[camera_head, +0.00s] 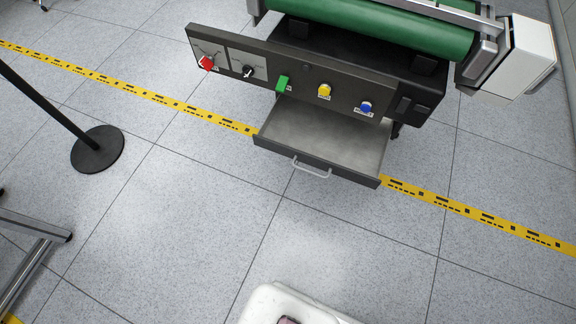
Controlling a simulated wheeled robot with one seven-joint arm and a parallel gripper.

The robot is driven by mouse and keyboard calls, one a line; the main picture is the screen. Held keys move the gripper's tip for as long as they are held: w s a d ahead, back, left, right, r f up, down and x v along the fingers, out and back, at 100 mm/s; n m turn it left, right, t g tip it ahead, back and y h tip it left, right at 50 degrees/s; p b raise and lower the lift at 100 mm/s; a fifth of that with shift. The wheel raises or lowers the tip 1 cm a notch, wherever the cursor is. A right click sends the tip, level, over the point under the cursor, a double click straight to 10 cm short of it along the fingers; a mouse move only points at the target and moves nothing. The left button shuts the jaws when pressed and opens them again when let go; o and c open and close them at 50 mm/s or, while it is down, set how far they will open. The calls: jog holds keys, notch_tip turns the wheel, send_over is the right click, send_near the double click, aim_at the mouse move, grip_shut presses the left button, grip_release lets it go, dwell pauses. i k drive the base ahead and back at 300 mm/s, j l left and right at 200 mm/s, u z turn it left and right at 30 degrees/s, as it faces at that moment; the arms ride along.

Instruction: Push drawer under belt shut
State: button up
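The drawer (275,145) is pulled out from under the green conveyor belt (400,28). It has a dark front panel and a pale handle (311,168) that points towards me. The grey inside looks empty. The drawer hangs below a dark control panel (300,75) with a red switch, a black knob, and green, yellow and blue controls. My gripper is not seen in the head view.
Yellow and black floor tape (470,215) runs across under the drawer. A black post base (97,150) stands at the left, with a metal frame (35,240) lower left. The tiled floor in front of the drawer is clear.

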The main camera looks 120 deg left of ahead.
aim_at(354, 149)
jog(key=l+u, duration=0.2)
jog(key=u, duration=3.9)
